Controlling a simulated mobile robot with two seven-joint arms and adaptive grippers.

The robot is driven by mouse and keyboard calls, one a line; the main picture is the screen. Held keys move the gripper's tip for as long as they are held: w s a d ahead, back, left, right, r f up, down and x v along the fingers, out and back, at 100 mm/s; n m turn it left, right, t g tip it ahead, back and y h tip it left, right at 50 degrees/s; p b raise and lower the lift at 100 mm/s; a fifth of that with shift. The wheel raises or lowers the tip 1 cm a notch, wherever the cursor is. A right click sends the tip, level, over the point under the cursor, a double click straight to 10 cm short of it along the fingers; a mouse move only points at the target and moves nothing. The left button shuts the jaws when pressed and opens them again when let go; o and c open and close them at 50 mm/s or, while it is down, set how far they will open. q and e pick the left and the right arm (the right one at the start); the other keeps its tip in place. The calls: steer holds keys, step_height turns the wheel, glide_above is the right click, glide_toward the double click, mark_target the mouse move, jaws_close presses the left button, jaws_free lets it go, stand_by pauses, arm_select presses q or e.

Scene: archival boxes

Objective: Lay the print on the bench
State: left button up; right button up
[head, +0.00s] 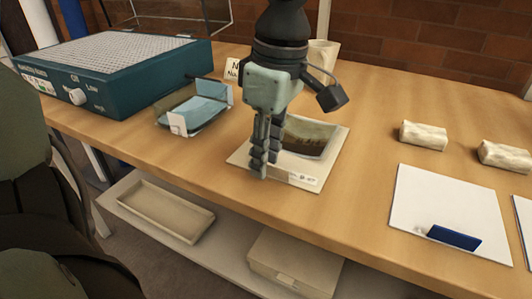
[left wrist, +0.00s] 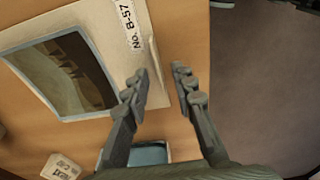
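The print (head: 308,136), a dark brownish picture, lies on a pale cream mount (head: 240,158) on the wooden bench (head: 365,185). In the left wrist view the print (left wrist: 62,76) looks slightly curved, and the mount (left wrist: 112,50) carries a label (left wrist: 131,24) reading "No. B-57". My left gripper (head: 264,168) points down over the near left part of the mount and covers some of it. My right gripper is not in view.
A teal mesh-topped device (head: 125,70) and a clear dish with blue contents (head: 178,122) stand left. Two pale blocks (head: 424,135) (head: 503,156) and a white sheet (head: 425,195) with a blue object (head: 453,237) lie right. A tray (head: 160,212) and box (head: 292,262) sit below.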

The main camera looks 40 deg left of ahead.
arm_select(q)
step_height(320, 180, up, 12)
steer(key=d, duration=0.1)
steer(key=shift+d+f+p, duration=0.15)
steer(key=shift+d+p, duration=0.1)
steer(key=shift+p, duration=0.2)
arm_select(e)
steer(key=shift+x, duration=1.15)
arm_select(q)
steer(key=shift+w, duration=0.1)
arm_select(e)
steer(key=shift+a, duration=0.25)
